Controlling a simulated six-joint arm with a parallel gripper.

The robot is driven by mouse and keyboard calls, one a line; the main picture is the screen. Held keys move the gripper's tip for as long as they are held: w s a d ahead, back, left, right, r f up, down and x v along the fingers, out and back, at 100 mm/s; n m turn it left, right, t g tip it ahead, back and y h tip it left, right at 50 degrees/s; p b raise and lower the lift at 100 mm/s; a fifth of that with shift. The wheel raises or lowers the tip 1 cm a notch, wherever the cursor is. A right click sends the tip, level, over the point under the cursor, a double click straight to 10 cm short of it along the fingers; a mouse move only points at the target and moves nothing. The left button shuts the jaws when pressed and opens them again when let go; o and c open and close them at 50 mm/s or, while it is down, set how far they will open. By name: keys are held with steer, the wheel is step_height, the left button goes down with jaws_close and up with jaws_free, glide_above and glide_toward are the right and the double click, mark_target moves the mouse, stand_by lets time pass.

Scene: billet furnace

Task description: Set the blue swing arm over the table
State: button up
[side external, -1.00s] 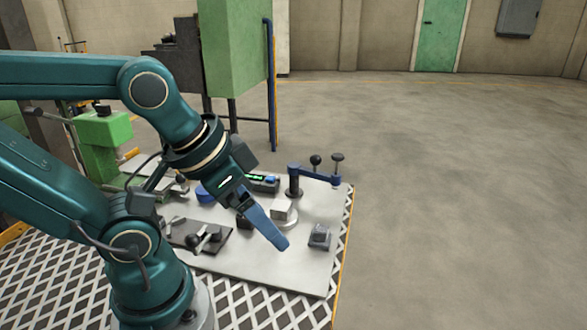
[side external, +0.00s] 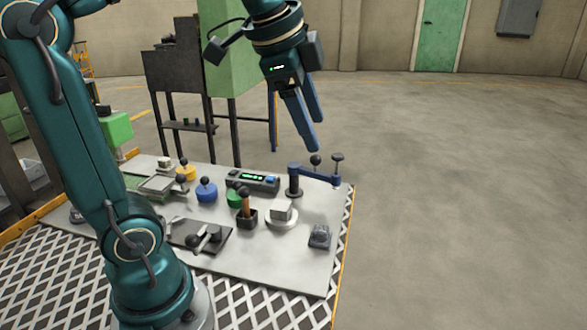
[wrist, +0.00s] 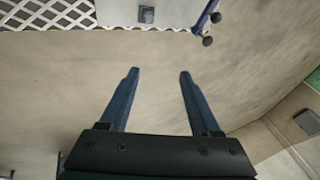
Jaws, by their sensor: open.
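The blue swing arm (side external: 318,175) stands on a dark post at the back right of the table (side external: 285,258). It reaches rightward toward the table's edge. Two dark knobs (side external: 338,157) rise from it. In the wrist view the swing arm (wrist: 206,16) shows at the top, right of centre, and its knobs (wrist: 208,41) appear against the floor past the table edge. My gripper (side external: 314,135) is open and empty, above the swing arm and apart from it. In the wrist view my gripper (wrist: 159,72) has its fingers spread over bare floor.
The table holds a grey block on a round white base (side external: 281,214), a small dark box (side external: 319,237), a black holder with a wooden-handled tool (side external: 246,212), a blue knobbed weight (side external: 206,190) and a display unit (side external: 252,180). A green cabinet (side external: 232,60) stands behind. Floor at right is clear.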

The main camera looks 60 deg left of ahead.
steer(key=w+a+f+m+g, duration=0.1)
steer(key=w+a+m+g, duration=0.1)
steer(key=w+a, duration=0.55)
steer(key=g, duration=0.2)
glide_above(316, 155)
steer(key=shift+n, duration=0.4)
steer(key=f, duration=0.6)
steer(key=d+f, duration=0.1)
steer(key=f, duration=0.2)
steer(key=shift+s+f, duration=0.1)
steer(key=shift+s, duration=0.3)
steer(key=shift+a+f, duration=0.2)
steer(key=shift+w+a+f, duration=0.15)
steer(key=shift+f, duration=1)
steer(key=shift+w+a+f, duration=0.1)
steer(key=shift+w+f, duration=0.05)
steer(key=shift+f, duration=1)
jaws_close()
steer(key=shift+r, duration=0.1)
